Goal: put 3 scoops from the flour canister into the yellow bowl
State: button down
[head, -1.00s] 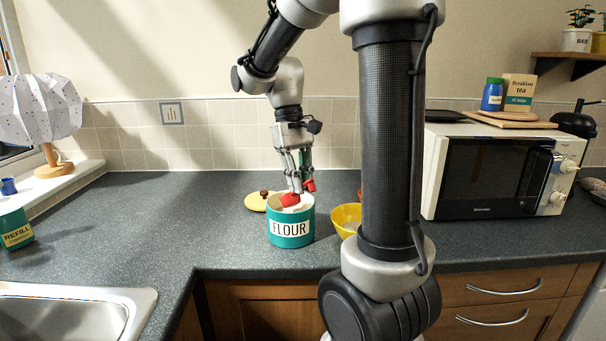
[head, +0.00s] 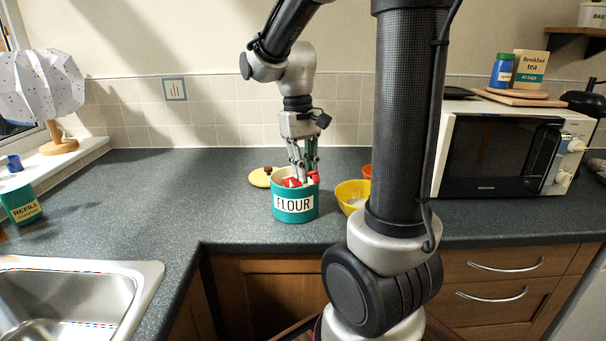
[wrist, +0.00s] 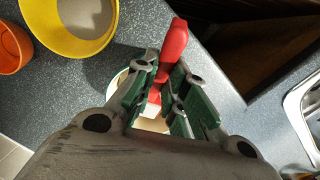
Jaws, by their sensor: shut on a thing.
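The teal flour canister (head: 295,204) stands open on the counter, with white flour inside. My gripper (head: 304,175) is over its mouth and shut on the red scoop (head: 292,182), whose head is down inside the canister's rim. In the wrist view the red handle (wrist: 174,42) sits between my green finger pads (wrist: 160,95); the scoop's head is mostly hidden there. The yellow bowl (head: 347,192) stands just right of the canister, partly behind my arm. It also shows in the wrist view (wrist: 52,38), with pale flour-like contents.
An orange bowl (head: 367,171) is behind the yellow bowl. A microwave (head: 505,155) stands at right, a sink (head: 150,285) at front left, and a refill tub (head: 22,205) at far left.

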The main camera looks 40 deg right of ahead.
jog(key=r, duration=0.1)
jog(key=s+r+t, duration=0.1)
jog(key=shift+s+a+r+t, duration=0.1)
jog(key=shift+r+t, duration=0.2)
jog(key=t, duration=0.1)
jog(key=s+r+t, duration=0.1)
jog(key=t, duration=0.2)
jog(key=shift+s+a+r+h, duration=0.1)
jog(key=shift+s+r+h, duration=0.25)
jog(key=shift+s+h, duration=0.05)
